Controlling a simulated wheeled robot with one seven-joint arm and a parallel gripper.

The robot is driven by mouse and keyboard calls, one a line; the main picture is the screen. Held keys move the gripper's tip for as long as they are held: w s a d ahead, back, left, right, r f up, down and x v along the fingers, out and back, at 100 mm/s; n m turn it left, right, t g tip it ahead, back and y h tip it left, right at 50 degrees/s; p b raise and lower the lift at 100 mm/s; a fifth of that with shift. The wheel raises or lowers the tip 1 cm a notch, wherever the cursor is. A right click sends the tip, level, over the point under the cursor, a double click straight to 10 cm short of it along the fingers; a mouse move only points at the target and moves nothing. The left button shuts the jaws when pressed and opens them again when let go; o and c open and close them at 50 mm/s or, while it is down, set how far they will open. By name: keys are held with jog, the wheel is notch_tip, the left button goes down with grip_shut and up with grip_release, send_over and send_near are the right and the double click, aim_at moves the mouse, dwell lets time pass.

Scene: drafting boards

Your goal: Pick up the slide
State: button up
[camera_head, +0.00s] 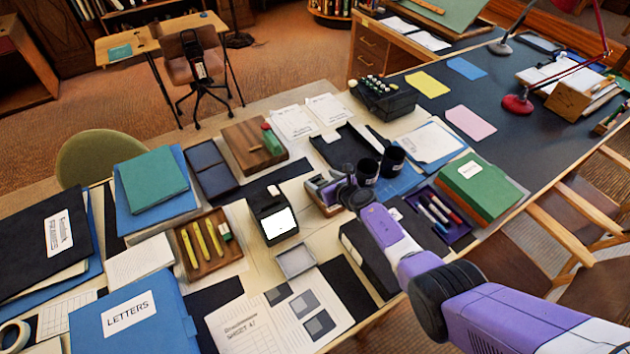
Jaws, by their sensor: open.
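A small white piece with a dark reddish mark, which may be the slide (273,190), stands at the top of a black viewer with a bright white screen (278,223). It is too small to identify surely. My gripper (318,190) is to the right of the viewer, at the end of my purple and black arm. It is open, and I see nothing held in it. The fingers are small here and partly merge with the things behind them, so their exact height above the table is unclear.
A wooden tray with yellow markers (209,265) lies left of the viewer, and a small grey tray (295,261) lies in front. The table is crowded.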

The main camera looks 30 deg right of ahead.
aim_at(315, 176)
jog(key=b+x, duration=0.3)
jog(key=shift+w+a+f, duration=0.1)
jog(key=shift+w+a, duration=0.05)
jog(key=shift+w, duration=0.1)
jog(key=shift+w+b, duration=0.3)
jog(key=shift+w, duration=0.15)
jog(key=c, duration=1.4)
